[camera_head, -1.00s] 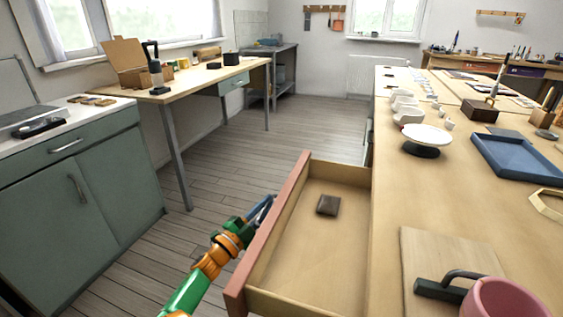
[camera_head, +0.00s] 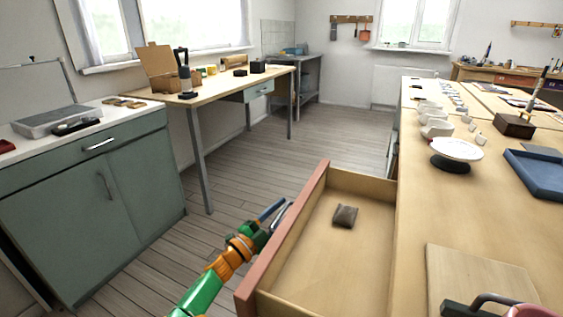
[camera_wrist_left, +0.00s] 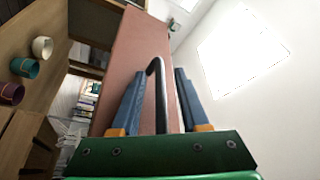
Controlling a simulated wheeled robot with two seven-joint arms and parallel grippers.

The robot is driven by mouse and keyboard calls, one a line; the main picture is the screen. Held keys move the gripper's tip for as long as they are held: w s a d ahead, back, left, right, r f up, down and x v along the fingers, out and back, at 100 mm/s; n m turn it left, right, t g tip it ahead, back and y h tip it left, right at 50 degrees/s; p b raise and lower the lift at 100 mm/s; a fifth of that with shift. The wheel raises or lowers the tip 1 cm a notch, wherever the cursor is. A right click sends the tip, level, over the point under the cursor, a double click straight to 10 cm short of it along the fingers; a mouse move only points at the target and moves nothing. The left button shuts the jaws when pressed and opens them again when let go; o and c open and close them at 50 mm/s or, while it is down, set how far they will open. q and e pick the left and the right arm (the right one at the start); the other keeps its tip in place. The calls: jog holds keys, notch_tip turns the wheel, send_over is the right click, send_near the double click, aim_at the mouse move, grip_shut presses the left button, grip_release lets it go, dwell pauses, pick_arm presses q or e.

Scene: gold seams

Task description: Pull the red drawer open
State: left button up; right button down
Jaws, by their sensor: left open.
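The red drawer (camera_head: 284,240) stands pulled well out from the long wooden bench, its pale wooden inside in full view. A small dark brown item (camera_head: 345,215) lies in it. In the left wrist view its red front (camera_wrist_left: 133,52) rises beyond a curved metal handle (camera_wrist_left: 158,92). My left gripper (camera_head: 277,210) is at the outer face of the red front. Its blue fingers are open, and in the left wrist view the handle stands between them, with visible gaps either side.
The bench top holds a board (camera_head: 470,278), a white dish on a dark stand (camera_head: 457,152) and a blue tray (camera_head: 540,172). A green cabinet (camera_head: 95,205) stands at the left. Clear wooden floor (camera_head: 260,160) lies between.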

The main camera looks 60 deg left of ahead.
pick_arm(q)
jog(key=v, duration=0.7)
